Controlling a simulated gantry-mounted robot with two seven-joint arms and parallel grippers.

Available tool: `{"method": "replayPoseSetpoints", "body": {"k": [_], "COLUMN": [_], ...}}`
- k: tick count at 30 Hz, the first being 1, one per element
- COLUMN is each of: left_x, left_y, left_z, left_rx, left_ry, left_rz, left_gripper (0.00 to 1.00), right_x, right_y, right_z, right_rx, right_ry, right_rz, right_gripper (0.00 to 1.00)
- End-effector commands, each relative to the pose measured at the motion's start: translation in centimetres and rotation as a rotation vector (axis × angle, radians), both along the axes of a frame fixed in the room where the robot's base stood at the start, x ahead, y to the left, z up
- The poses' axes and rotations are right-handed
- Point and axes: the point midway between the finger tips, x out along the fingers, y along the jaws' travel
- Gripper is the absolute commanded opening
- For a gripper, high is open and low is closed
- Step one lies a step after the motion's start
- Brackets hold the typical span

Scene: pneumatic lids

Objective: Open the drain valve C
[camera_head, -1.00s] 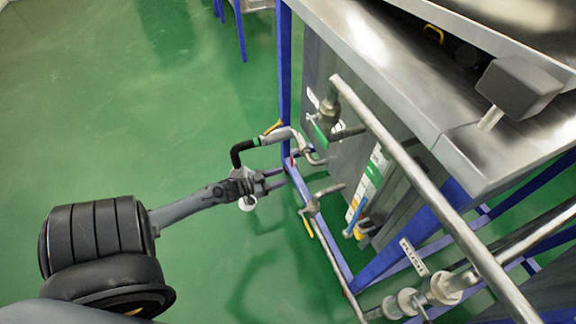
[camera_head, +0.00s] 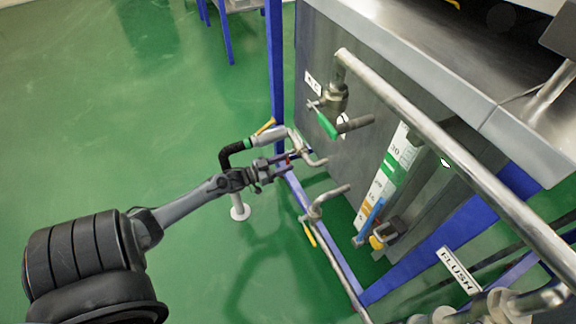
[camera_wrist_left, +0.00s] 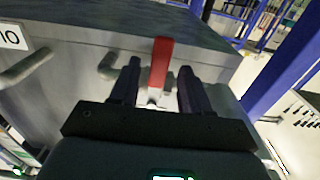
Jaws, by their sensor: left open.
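My left gripper (camera_head: 292,159) is at the lower side of the grey tank (camera_head: 345,160), beside a bent pipe. It is open. In the left wrist view, a red valve handle (camera_wrist_left: 161,58) stands upright between the two spread fingers of the gripper (camera_wrist_left: 159,80). A gap shows on each side of the handle. I cannot read a label C on this valve. My right gripper is not in view.
A green-handled valve (camera_head: 328,126) sits higher on the tank. A yellow handle (camera_head: 310,234) and a blue handle (camera_head: 370,218) are lower right. A long steel pipe (camera_head: 430,135) crosses in front. A blue frame post (camera_head: 275,75) stands behind the gripper. Green floor at left is clear.

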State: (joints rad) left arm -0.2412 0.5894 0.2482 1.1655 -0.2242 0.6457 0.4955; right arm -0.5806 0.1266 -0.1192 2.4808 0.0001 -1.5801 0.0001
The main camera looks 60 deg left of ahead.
Motion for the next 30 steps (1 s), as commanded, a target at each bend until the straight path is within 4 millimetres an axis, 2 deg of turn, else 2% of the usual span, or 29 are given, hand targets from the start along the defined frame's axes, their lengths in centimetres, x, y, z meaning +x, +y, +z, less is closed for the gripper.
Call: {"method": "replayPoseSetpoints", "body": {"k": [1,6,17,26,30], "left_x": [0.6,1.8,2.1,2.1,2.1], "left_y": [-0.1,-0.2,-0.2,-0.2,-0.2], "left_z": [-0.3,-0.1,0.0,0.0,0.0], "left_rx": [0.000,0.000,-0.001,-0.001,-0.001], "left_ry": [-0.002,0.000,0.001,0.001,0.001], "left_rz": [-0.001,-0.001,-0.001,0.000,-0.001], "left_gripper": [0.47,0.47,0.47,0.02,0.00], "right_x": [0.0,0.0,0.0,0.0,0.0], "right_y": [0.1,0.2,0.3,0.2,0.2], "right_z": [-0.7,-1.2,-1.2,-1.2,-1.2], "right_rx": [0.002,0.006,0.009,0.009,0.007], "right_ry": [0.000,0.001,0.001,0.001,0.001], "right_rz": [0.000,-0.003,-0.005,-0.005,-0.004], "right_gripper": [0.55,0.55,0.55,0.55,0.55]}}
